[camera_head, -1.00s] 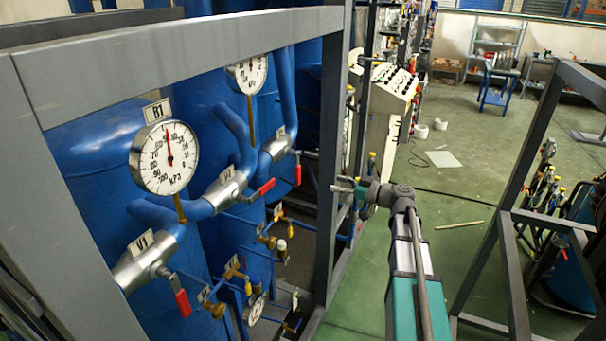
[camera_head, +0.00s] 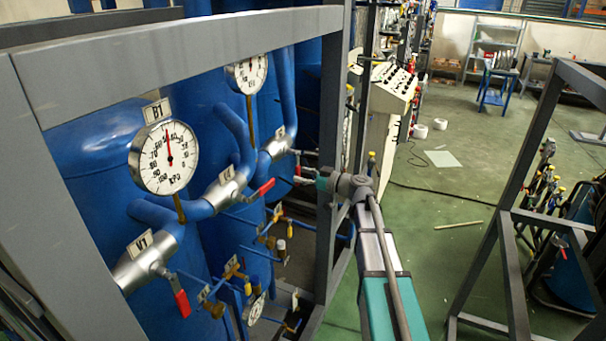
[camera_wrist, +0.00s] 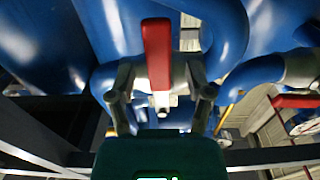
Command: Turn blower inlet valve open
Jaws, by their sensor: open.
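A silver valve body (camera_head: 275,149) on a blue pipe, with a hanging red lever (camera_head: 298,167), is at the far end of the row in the head view. In the wrist view the red lever (camera_wrist: 157,50) stands upright in the middle, between my finger tips. My gripper (camera_wrist: 160,88) is open, with one finger on each side of the lever. In the head view my gripper (camera_head: 303,175) reaches through the frame to the lever. Contact between fingers and lever cannot be told. No label naming the blower inlet valve is readable.
Two more valves with red levers (camera_head: 262,189) (camera_head: 182,302) sit nearer on the blue pipes. Round gauges (camera_head: 164,157) stand above them. A grey frame post (camera_head: 331,130) is close beside my arm. Another red lever (camera_wrist: 297,101) shows at right in the wrist view. Green floor (camera_head: 440,260) is open at right.

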